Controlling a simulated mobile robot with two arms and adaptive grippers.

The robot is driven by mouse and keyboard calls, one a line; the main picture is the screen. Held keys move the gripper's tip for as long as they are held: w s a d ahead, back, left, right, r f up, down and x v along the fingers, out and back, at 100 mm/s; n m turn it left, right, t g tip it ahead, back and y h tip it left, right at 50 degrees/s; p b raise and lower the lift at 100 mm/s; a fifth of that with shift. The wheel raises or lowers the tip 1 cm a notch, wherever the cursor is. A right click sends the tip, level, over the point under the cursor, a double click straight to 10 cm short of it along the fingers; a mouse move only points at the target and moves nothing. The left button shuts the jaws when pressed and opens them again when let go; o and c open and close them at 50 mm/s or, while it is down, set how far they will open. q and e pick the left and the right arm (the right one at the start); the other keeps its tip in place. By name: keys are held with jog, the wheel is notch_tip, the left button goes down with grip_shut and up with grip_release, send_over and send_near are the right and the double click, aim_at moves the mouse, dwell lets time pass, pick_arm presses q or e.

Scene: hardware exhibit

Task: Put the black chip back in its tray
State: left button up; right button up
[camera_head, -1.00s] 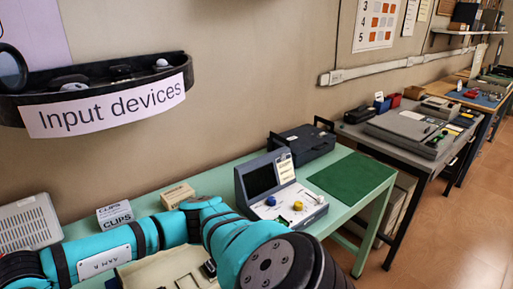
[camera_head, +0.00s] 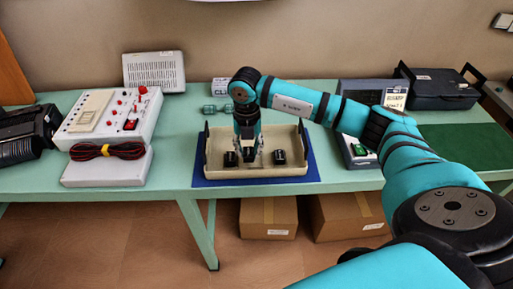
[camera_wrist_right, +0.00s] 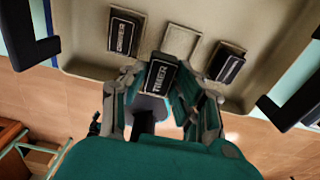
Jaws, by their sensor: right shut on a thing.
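My right gripper (camera_head: 250,160) is over the cream tray (camera_head: 292,134) in the head view. In the right wrist view my right gripper (camera_wrist_right: 162,98) is shut on a black chip (camera_wrist_right: 160,77) with a pale printed label. The tray (camera_wrist_right: 82,45) shows there too, with a black chip (camera_wrist_right: 125,32) on the left, another (camera_wrist_right: 226,63) on the right, and a bare pale pad (camera_wrist_right: 181,40) between them. The held chip appears in front of the tray's near edge; I cannot tell its height. My left gripper is not in view.
The tray stands on a blue mat (camera_head: 310,178) on a green table. A control box with a red-black cable (camera_head: 108,150) stands left, a blue-grey instrument (camera_head: 352,92) right. The tray's black handles (camera_wrist_right: 32,50) stand at both sides.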

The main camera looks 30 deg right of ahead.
jog(key=d, duration=0.3)
jog(key=shift+w+f, duration=0.2)
jog(key=shift+w, duration=0.1)
notch_tip(320, 180, down, 3)
jog(key=shift+a+r+p, duration=0.1)
jog(key=shift+r+p, duration=0.05)
jog(key=shift+p, duration=0.5)
jog(key=shift+f, duration=0.6)
jog(key=o, duration=1)
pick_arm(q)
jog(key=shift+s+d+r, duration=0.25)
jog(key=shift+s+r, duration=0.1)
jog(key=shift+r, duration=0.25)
pick_arm(e)
jog(key=shift+o, duration=0.2)
